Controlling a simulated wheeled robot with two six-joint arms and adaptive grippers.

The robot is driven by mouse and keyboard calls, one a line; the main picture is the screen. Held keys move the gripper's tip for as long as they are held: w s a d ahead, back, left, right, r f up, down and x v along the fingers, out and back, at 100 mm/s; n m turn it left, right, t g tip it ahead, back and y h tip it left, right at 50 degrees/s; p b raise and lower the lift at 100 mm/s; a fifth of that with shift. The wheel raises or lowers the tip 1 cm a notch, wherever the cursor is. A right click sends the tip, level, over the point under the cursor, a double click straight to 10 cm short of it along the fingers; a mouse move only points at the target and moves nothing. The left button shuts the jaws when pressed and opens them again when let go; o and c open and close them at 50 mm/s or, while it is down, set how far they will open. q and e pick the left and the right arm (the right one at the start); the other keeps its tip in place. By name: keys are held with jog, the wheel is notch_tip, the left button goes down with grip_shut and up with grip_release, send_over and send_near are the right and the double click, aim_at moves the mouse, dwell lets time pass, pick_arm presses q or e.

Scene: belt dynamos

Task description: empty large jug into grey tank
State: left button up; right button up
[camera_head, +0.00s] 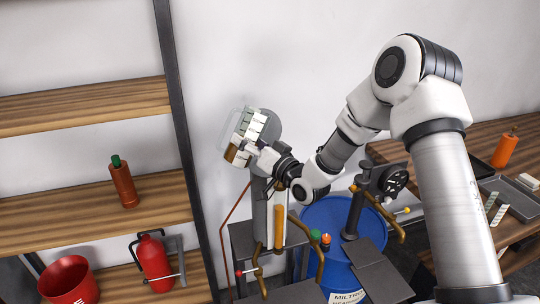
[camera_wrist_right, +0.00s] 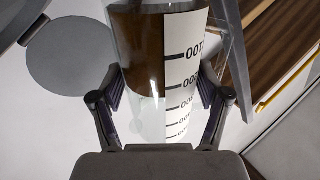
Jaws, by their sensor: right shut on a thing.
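The large jug (camera_head: 245,133) is a clear vessel with a white scale strip, and it is strongly tilted in the head view. Brown liquid shows inside it. In the wrist view the jug (camera_wrist_right: 150,60) stands between the fingers of my right gripper (camera_wrist_right: 162,88), which is shut on it. My right gripper (camera_head: 262,158) holds the jug in the air, above a grey upright body (camera_head: 260,212) with an amber strip, probably the grey tank. A round grey lid (camera_head: 267,127) is behind the jug; the tank's opening is hidden. My left gripper is out of view.
A blue drum (camera_head: 328,216) stands right of the grey body, with pipes and a black wheel (camera_head: 396,180) near it. Wooden shelves (camera_head: 85,210) at left hold a brown bottle (camera_head: 123,182), red extinguisher (camera_head: 152,262) and red bucket (camera_head: 68,280). A wooden bench is at right.

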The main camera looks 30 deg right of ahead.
aim_at(250, 158)
jog(key=shift+f, duration=0.1)
jog(key=shift+a+f+m+b, duration=0.2)
jog(key=shift+f+m+b, duration=0.3)
jog(key=shift+b, duration=0.3)
dwell(0.7)
jog(key=shift+a+f+m+b, duration=0.15)
jog(key=shift+f+m+b, duration=0.2)
jog(key=shift+b, duration=0.35)
jog(key=shift+f, duration=0.1)
dwell(0.5)
jog(key=shift+a+f+m+t+h+b, duration=0.1)
jog(key=shift+f+m+t+h+b, duration=0.2)
jog(key=shift+m+b, duration=0.25)
jog(key=shift+b, duration=0.35)
dwell(0.5)
jog(key=shift+a+f+m+b, duration=0.15)
jog(key=shift+f+m+b, duration=0.05)
jog(key=shift+m+b, duration=0.2)
